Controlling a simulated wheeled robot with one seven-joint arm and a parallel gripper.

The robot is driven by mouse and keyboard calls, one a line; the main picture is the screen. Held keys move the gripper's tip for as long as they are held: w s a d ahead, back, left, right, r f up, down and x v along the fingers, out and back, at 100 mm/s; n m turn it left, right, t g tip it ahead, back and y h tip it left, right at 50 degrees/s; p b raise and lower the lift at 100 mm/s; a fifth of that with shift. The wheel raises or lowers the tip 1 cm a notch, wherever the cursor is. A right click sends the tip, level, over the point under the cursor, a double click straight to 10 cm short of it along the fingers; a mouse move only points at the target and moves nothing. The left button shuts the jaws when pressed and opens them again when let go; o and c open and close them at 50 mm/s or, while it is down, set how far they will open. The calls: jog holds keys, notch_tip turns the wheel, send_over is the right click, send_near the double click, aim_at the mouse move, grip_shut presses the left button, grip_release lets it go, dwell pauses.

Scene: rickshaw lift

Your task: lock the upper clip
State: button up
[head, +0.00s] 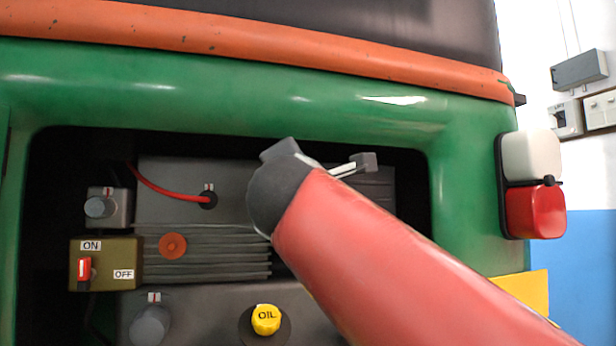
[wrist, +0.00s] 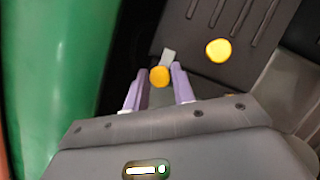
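In the wrist view the two purple fingers of my gripper (wrist: 159,88) stand apart. An orange-yellow round knob (wrist: 160,77) shows in the gap between the fingertips. I cannot tell whether the fingers touch it. A small light-grey tab (wrist: 168,57) is just beyond the knob; it may be part of a clip, but I cannot tell which one. In the head view my red arm hides my fingers and the right part of the engine. A grey block with a pale rod (head: 364,162) shows beyond the arm.
An ON/OFF switch box (head: 105,265), a red cable (head: 170,190), an orange round part (head: 172,245) and a yellow OIL cap (head: 266,319) are at the left and below.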

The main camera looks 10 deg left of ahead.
jog(key=o, duration=0.4)
jog(key=b+v, duration=0.2)
jog(key=v, duration=0.5)
jog(key=shift+s+d+f, duration=0.1)
jog(key=shift+s, duration=0.25)
jog(key=w+d+f+m+g+h, duration=0.1)
jog(key=d+f+m+g+h, duration=0.4)
jog(key=d+f, duration=0.6)
jog(key=w+d+f+m+g+h, duration=0.15)
jog(key=d+f+m, duration=0.55)
jog(key=f, duration=0.8)
jog(key=s+d+f+m+g, duration=0.2)
jog(key=s+f+m, duration=0.3)
jog(key=f, duration=0.3)
jog(key=s+d+f+m+g+y, duration=0.1)
jog(key=s+d+f+m+g, duration=0.2)
jog(key=f, duration=0.6)
jog(key=s+d+f+m+g+y, duration=0.1)
jog(key=s+d+f+m+g, duration=0.2)
jog(key=f, duration=0.6)
jog(key=shift+s+d+m, duration=0.35)
jog(key=shift+s+m, duration=0.25)
jog(key=shift+s, duration=0.1)
jog(key=shift+s+d+m, duration=0.4)
jog(key=shift+s+m, duration=0.2)
jog(key=shift+s, duration=0.1)
jog(key=shift+s+d+m, duration=0.35)
jog(key=shift+s+m, duration=0.25)
jog(key=shift+s, duration=0.1)
